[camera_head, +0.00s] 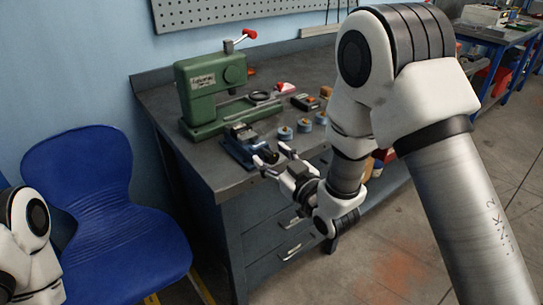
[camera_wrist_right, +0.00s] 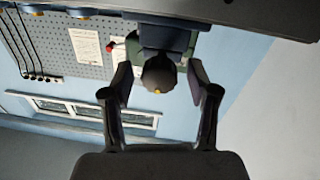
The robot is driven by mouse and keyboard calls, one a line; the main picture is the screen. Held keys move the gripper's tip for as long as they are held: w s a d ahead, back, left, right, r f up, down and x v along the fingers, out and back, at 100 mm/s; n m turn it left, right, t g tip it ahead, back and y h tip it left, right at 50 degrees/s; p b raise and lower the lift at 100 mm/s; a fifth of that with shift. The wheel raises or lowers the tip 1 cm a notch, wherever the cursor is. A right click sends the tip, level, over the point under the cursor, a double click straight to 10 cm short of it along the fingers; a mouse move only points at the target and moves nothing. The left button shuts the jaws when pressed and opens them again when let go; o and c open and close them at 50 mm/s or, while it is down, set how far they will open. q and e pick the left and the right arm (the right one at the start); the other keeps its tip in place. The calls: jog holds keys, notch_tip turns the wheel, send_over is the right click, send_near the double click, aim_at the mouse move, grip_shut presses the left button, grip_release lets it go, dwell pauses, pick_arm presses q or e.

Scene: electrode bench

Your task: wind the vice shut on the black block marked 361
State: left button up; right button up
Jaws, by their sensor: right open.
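The small blue vice (camera_head: 236,150) sits near the front edge of the grey bench, and it also shows in the right wrist view (camera_wrist_right: 188,50). A dark block shows on its top in the head view, but I cannot read any marking. The vice's round black knob (camera_wrist_right: 158,73), with a yellow dot at its centre, faces my right wrist camera. My right gripper (camera_head: 271,156) is open at the bench's front edge, with its fingers (camera_wrist_right: 160,88) on either side of the knob and gaps visible. My left gripper is out of view.
A green press (camera_head: 205,95) with a red-tipped lever stands behind the vice. Several blue round pieces (camera_head: 285,132) and small boxes lie to the right. A blue chair (camera_head: 95,190) stands left of the bench. A pegboard (camera_wrist_right: 90,52) hangs on the wall.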

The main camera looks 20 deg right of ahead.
jog(key=shift+w, duration=0.25)
jog(key=shift+s, duration=0.1)
grip_shut()
jog(key=shift+m, duration=0.3)
jog(key=m+p, duration=0.1)
jog(key=m, duration=0.3)
jog(key=m+p, duration=0.2)
jog(key=m, duration=0.3)
jog(key=shift+d+m+g, duration=0.1)
jog(key=shift+m+g, duration=0.2)
jog(key=shift+g, duration=0.1)
jog(key=m+p, duration=0.1)
jog(key=m, duration=0.4)
jog(key=shift+y+p, duration=0.3)
jog(key=shift+p, duration=0.1)
jog(key=m+p, duration=0.1)
jog(key=m, duration=0.2)
jog(key=shift+f+m+g+y, duration=0.15)
jog(key=shift+m+g+y, duration=0.15)
jog(key=shift+m, duration=0.1)
